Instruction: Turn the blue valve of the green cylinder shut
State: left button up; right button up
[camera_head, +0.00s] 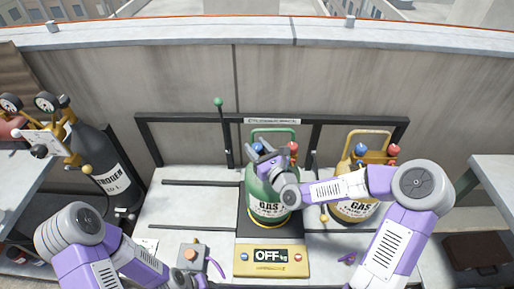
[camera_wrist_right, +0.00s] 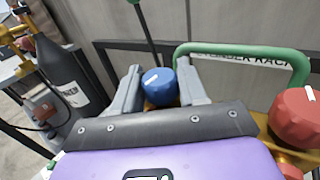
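The green cylinder (camera_head: 262,207) stands upright on a scale (camera_head: 271,261) whose display reads OFF. Its blue valve (camera_wrist_right: 160,86) is a round knob with a white mark on top, and a red knob (camera_wrist_right: 298,118) sits to its right in the right wrist view. My right gripper (camera_wrist_right: 158,80) is open, with one finger on each side of the blue valve; I cannot tell whether they touch it. In the head view, this gripper (camera_head: 267,156) hides part of the cylinder's top. My left arm is low at the left; its fingers are not clearly visible.
A yellow cylinder (camera_head: 354,206) with blue and red knobs stands to the right. A black nitrogen cylinder (camera_head: 101,165) and gauges are at the left. A dark rack bar (camera_head: 180,117) runs behind. The green cylinder's handle (camera_wrist_right: 240,48) rises near the right gripper's fingers.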

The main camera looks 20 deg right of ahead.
jog(key=c, duration=0.3)
